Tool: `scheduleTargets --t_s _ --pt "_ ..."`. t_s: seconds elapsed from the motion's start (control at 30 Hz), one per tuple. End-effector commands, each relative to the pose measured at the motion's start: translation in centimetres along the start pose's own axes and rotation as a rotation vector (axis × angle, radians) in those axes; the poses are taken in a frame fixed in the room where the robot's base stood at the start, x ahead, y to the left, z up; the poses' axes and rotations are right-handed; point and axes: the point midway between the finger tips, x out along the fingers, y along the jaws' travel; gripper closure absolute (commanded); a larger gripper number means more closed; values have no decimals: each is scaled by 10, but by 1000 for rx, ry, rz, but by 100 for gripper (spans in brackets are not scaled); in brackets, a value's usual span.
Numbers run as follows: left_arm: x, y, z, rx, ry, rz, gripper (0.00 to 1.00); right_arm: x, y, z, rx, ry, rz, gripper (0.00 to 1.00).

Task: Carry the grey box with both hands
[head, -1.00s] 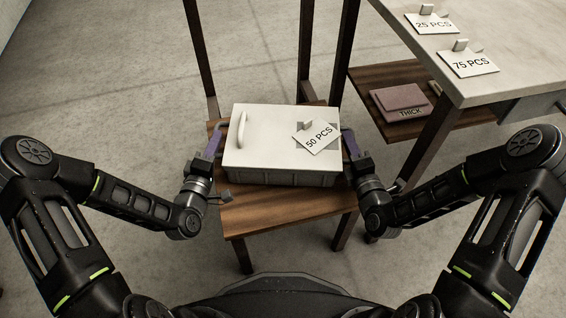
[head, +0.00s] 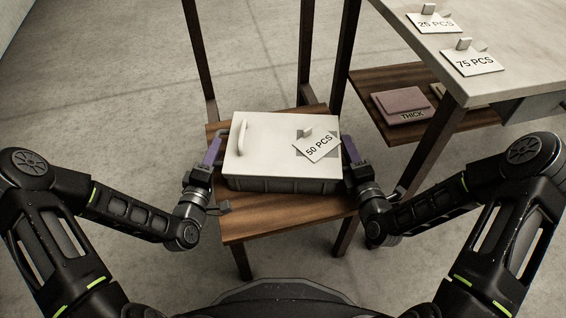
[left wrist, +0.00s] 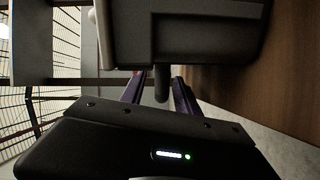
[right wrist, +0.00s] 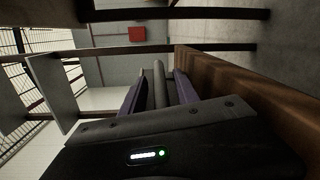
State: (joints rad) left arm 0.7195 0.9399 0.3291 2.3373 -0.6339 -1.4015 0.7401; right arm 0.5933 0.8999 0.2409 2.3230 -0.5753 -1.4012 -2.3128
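The grey box (head: 281,185) has a pale lid (head: 262,145) with a white handle and a "50 PCS" card. It sits on a brown wooden stand (head: 290,215) and looks level. My left gripper (head: 212,152) is at the box's left side. In the left wrist view its purple fingers (left wrist: 158,90) stand on both sides of a grey side handle (left wrist: 161,83), with gaps. My right gripper (head: 350,150) is at the right side. In the right wrist view its fingers (right wrist: 157,92) stand on both sides of the other handle bar (right wrist: 158,80), with gaps.
A pale table (head: 510,50) with "25 PCS" (head: 433,23) and "75 PCS" (head: 473,62) cards stands at the right. Its wooden lower shelf (head: 440,125) holds a pinkish block labelled "THICK" (head: 403,104). Dark posts rise behind the stand. The floor at left is clear.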

Motion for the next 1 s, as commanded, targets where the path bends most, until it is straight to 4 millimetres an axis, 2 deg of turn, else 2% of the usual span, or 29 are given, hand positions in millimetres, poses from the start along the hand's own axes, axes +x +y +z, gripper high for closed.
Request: scheduleTargets --t_s 0.4,0.5,1.0 --pt "-57 0 0 -5 2 -2 62 0 0 0 0 0 0 63" --pt "-65 0 0 -3 0 0 62 0 0 0 0 0 0 63" --pt "-67 1 1 -2 -1 1 62 -5 -1 1 1 -1 -2 63"
